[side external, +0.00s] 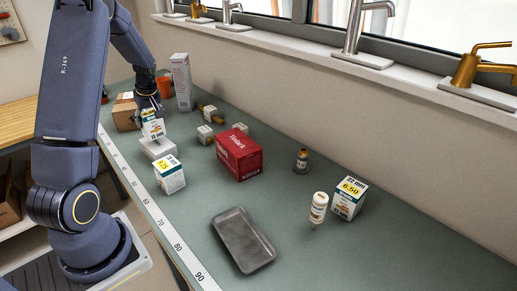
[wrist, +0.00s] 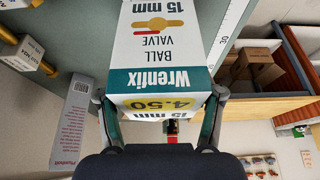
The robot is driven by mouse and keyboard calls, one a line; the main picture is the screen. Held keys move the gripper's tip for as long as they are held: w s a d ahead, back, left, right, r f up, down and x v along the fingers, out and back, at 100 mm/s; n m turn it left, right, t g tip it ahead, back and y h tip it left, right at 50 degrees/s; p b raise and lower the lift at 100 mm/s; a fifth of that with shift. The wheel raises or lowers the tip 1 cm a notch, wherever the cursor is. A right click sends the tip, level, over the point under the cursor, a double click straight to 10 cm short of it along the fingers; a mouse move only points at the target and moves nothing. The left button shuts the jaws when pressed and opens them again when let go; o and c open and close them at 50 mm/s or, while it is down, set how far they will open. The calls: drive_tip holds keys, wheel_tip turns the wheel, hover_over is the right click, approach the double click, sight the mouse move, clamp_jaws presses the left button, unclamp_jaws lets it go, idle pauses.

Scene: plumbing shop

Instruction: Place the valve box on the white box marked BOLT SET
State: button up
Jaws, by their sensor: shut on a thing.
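The valve box (side external: 153,128) is white and teal with a yellow price label. In the wrist view the valve box (wrist: 166,50) reads Wrenfix ball valve 15 mm, 4.50, upside down in the picture. My gripper (side external: 150,110) is shut on it, with one finger on each side, as the wrist view of my gripper (wrist: 160,100) also shows. A low white box (side external: 158,149) stands directly below the valve box in the side view; its marking is not legible. I cannot tell whether the two touch. The wrist view does not clearly show the white box.
A similar valve box (side external: 169,175) stands just in front, and a red box (side external: 239,154) to the right. A cardboard box (side external: 125,112) and a tall white carton (side external: 182,82) stand behind. A grey tray (side external: 243,240) lies at the front.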

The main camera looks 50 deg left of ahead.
sight(151, 126)
drive_tip(key=shift+f, duration=1.5)
drive_tip(key=o, duration=1.3)
drive_tip(key=shift+f, duration=0.15)
drive_tip(key=shift+o, duration=0.2)
